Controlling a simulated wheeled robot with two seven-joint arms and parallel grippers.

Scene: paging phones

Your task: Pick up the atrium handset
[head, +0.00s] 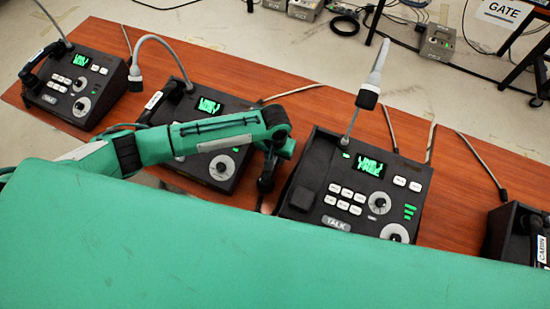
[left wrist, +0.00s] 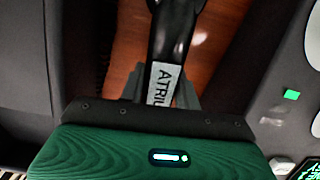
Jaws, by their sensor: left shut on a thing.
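The atrium handset (left wrist: 172,35) is black, with a white label reading "ATRIU" before it is cut off. In the left wrist view, the grey fingers of my left gripper (left wrist: 162,88) lie on both sides of it, shut on the handset. In the head view, my left gripper (head: 268,182) is at the left side of the third paging phone (head: 325,185), and my wrist mostly hides the handset there. That phone has a green display and a gooseneck microphone (head: 368,95); its cradle at the left side looks empty. My right gripper is not in view.
Other paging phones stand along the brown table (head: 290,95): one at the far left (head: 75,85), one behind my left arm (head: 205,110), and one labelled CABIN (head: 515,235) at the right. My green body covers the front of the head view.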

